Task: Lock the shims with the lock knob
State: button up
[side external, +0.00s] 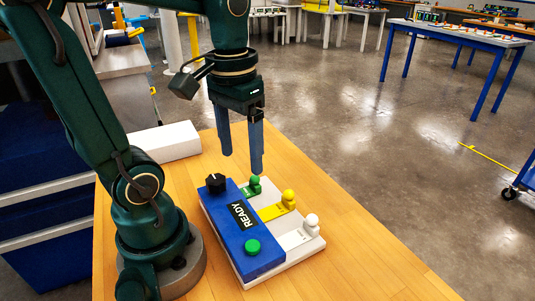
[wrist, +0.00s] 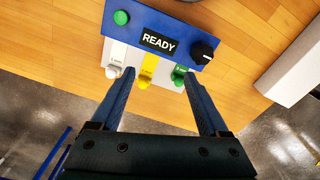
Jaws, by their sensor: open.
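The black lock knob (side external: 215,183) sits at the far end of the blue panel (side external: 247,252) of a box on the table; it also shows in the wrist view (wrist: 202,53). Three shims with round grips stand side by side in the box: green (side external: 255,186), yellow (side external: 289,199) and white (side external: 311,221). The panel's display (side external: 243,214) reads READY, and a green button (side external: 252,247) is at its near end. My gripper (side external: 242,162) points down above the box near the green shim. It is open and empty, its blue fingers apart.
The wooden table (side external: 370,262) is clear to the right of the box. A white block (side external: 165,143) lies at the table's back left; it also shows in the wrist view (wrist: 290,70). Other tables stand well away across the floor.

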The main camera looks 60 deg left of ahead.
aim_at(216, 179)
jog(key=a+f+n+g+h, duration=0.1)
jog(key=a+n, duration=0.1)
jog(key=a, duration=0.1)
jog(key=a+f+n+g+h, duration=0.1)
jog(key=a+f, duration=0.1)
jog(key=a, duration=0.1)
jog(key=s+a+f+n+g+h, duration=0.1)
jog(key=a+n, duration=0.1)
jog(key=a, duration=0.1)
jog(key=shift+f+n, duration=0.25)
jog(key=shift+n, duration=0.05)
jog(key=shift+s+f+h, duration=0.25)
jog(key=shift+f+h, duration=0.05)
jog(key=shift+f, duration=0.05)
jog(key=shift+g, duration=0.3)
jog(key=shift+x, duration=2.2)
grip_shut()
